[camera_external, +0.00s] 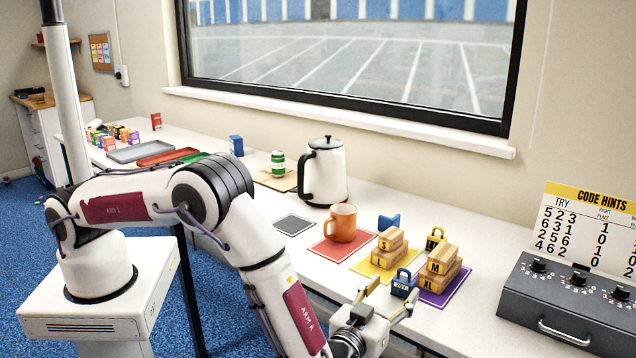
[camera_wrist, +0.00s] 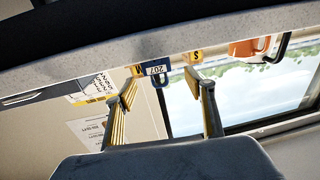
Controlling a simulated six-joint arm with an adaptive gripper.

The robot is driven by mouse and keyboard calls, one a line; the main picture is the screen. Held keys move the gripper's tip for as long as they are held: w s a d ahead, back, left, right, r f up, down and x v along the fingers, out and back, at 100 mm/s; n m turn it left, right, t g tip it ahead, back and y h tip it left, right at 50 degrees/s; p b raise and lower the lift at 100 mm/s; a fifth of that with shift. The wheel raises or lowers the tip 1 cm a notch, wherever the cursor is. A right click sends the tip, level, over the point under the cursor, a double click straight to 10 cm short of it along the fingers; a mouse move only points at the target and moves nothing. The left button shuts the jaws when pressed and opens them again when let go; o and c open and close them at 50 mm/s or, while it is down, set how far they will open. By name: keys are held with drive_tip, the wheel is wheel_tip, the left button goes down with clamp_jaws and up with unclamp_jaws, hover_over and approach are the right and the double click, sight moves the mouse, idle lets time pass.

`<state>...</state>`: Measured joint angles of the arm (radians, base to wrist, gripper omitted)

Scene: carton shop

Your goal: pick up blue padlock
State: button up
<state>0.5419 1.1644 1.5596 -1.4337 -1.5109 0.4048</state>
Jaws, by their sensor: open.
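The blue padlock (camera_external: 401,287) stands upright on the white table, in front of the small cartons, at the near left of the purple mat (camera_external: 443,297). My gripper (camera_external: 385,297) is open and empty, low at the table's near edge. In the external view it lies just in front of the padlock. In the wrist view my gripper (camera_wrist: 163,82) has its fingers spread wide on either side of the padlock, apparently without touching it.
A yellow padlock (camera_external: 434,238) stands farther back. An orange mug (camera_external: 342,222) is left. A dark control box (camera_external: 565,305) stands right, past bare table.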

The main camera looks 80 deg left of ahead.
sight(404, 279)
drive_tip(key=shift+w+a, duration=0.2)
drive_tip(key=shift+x, duration=2.6)
drive_tip(key=shift+w+d, duration=0.1)
drive_tip(key=c, duration=1.5)
